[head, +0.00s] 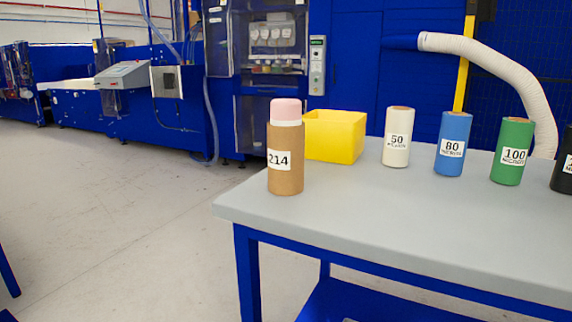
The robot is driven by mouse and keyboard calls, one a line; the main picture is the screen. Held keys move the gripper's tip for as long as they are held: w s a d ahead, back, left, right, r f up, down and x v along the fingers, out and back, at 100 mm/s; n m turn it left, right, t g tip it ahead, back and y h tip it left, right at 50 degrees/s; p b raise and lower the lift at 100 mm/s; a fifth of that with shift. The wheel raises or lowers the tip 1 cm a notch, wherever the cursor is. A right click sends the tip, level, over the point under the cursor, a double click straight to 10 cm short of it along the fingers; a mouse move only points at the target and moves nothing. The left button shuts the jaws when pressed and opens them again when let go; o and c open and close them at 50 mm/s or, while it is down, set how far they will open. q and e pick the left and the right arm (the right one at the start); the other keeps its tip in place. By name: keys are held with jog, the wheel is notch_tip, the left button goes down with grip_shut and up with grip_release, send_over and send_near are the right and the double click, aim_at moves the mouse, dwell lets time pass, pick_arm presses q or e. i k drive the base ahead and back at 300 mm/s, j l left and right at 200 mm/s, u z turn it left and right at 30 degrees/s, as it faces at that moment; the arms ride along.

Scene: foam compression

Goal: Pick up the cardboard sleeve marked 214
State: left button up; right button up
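The cardboard sleeve marked 214 (285,172) stands upright near the left end of the grey table (400,235). It is a brown cylinder with a white label on its upper left side. A pink-topped piece with a white band (286,111) sticks up out of its top. Neither of my grippers shows in the head view.
A yellow open bin (335,137) stands just behind and right of the sleeve. White (397,150), blue (452,158) and green (512,165) labelled cylinders stand to the right, with a black one (565,170) cut off at the edge. The table's front is clear.

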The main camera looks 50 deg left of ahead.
aim_at(285, 145)
jog(key=i+j, duration=0.2)
jog(key=i, duration=0.2)
jog(key=u, duration=1.75)
jog(key=z, duration=2.05)
jog(key=k+j, duration=0.95)
